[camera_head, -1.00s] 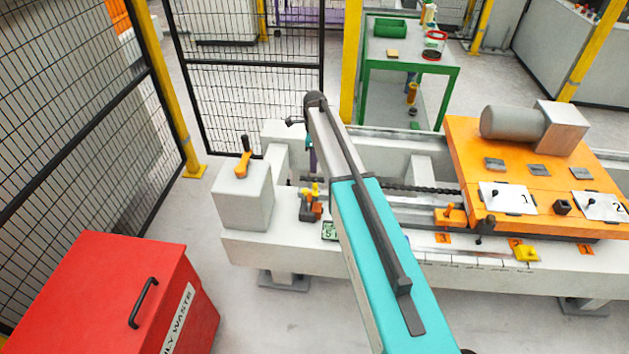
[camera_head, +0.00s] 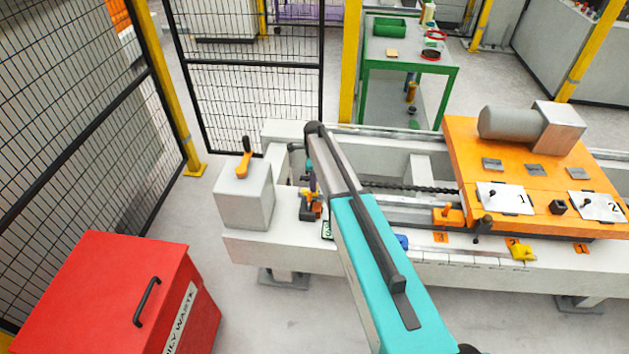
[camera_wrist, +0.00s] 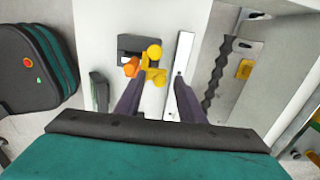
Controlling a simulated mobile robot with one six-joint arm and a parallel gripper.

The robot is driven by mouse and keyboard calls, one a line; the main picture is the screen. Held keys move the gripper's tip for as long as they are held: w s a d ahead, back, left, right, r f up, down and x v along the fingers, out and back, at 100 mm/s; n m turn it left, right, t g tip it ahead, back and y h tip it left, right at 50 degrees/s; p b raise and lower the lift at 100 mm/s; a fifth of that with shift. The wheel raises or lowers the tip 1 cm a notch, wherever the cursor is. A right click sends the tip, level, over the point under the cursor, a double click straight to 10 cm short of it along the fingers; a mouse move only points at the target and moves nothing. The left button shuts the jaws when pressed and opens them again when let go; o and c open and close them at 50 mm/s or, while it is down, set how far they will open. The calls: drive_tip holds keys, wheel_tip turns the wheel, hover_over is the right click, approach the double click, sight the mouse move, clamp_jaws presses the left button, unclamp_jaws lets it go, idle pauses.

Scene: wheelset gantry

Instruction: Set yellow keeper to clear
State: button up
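A yellow piece with rounded ends (camera_wrist: 153,66), which looks like the yellow keeper, sits on a dark grey block in the wrist view, beside a small orange piece (camera_wrist: 131,67). In the head view it shows only partly, behind my arm at the left end of the white bed (camera_head: 316,188). My gripper (camera_wrist: 157,82) is open, with one dark purple finger on each side of the yellow piece's lower end. I cannot tell whether either finger touches it. Another yellow piece (camera_head: 522,252) sits at the bed's front edge, right of my arm.
A grey block with an orange lever (camera_head: 244,158) stands left of the work spot. An orange carriage (camera_head: 460,150) fills the right of the bed. A red waste bin (camera_head: 95,290) is at front left. A mesh fence (camera_head: 250,90) stands behind.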

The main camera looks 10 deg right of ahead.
drive_tip(key=shift+f, duration=0.1)
clamp_jaws()
drive_tip(key=shift+w+n, duration=0.1)
drive_tip(key=shift+n, duration=0.2)
drive_tip(key=w+a+n+b, duration=0.1)
drive_tip(key=n+b, duration=0.1)
drive_tip(key=n, duration=0.4)
drive_tip(key=w+a+n+b, duration=0.1)
drive_tip(key=a+n+b, duration=0.1)
drive_tip(key=n, duration=0.4)
drive_tip(key=w+a+n+b, duration=0.1)
drive_tip(key=n+b, duration=0.2)
drive_tip(key=n, duration=0.4)
drive_tip(key=shift+w+a, duration=0.25)
drive_tip(key=shift+a, duration=0.15)
idle(0.5)
unclamp_jaws()
